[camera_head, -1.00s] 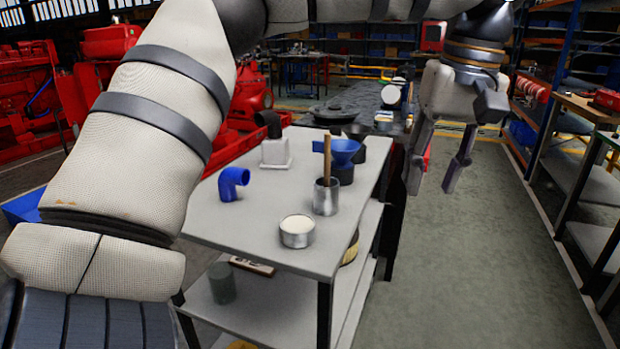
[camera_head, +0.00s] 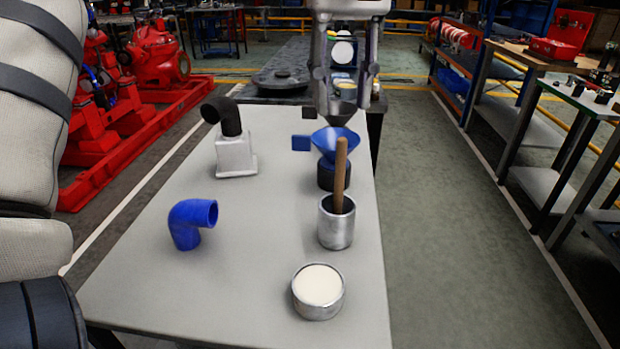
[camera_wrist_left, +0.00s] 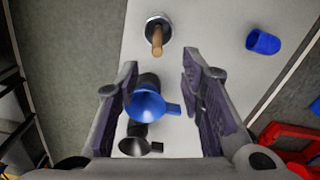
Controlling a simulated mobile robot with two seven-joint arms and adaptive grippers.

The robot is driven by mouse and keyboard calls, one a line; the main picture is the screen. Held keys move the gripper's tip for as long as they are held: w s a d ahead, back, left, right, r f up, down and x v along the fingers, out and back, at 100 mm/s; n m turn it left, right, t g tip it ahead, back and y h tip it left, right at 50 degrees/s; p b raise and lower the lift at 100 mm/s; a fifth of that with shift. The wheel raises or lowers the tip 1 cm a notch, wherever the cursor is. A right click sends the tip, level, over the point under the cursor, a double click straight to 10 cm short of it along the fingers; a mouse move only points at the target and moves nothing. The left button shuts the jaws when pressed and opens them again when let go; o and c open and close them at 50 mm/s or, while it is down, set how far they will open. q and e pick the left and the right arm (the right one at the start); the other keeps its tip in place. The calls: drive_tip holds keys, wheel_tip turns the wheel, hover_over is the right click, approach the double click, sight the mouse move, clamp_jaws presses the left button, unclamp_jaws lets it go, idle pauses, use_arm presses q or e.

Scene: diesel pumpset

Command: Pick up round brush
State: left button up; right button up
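The round brush shows only as an upright wooden handle (camera_head: 340,172) standing in a metal cup (camera_head: 336,228) on the grey table. Its bristle end is hidden inside the cup. In the left wrist view the handle (camera_wrist_left: 157,40) and cup (camera_wrist_left: 151,24) are at the top, beyond the fingertips. My left gripper (camera_head: 345,98) is open and empty, above the far end of the table, behind the cup in the head view. In the left wrist view its fingers (camera_wrist_left: 160,75) are spread with a blue funnel (camera_wrist_left: 146,104) visible between them. My right gripper is not in view.
The blue funnel (camera_head: 335,143) stands just behind the cup, with a black funnel (camera_head: 335,112) beyond it. A round tin (camera_head: 318,291) is in front. A blue elbow pipe (camera_head: 190,222) and a white block with a black elbow (camera_head: 235,155) are at left. The table's middle is clear.

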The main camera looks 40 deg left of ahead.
sight(340, 168)
use_arm(q)
wheel_tip(340, 168, down, 12)
drive_tip(key=shift+w+d, duration=0.1)
drive_tip(key=shift+d, duration=0.05)
clamp_jaws()
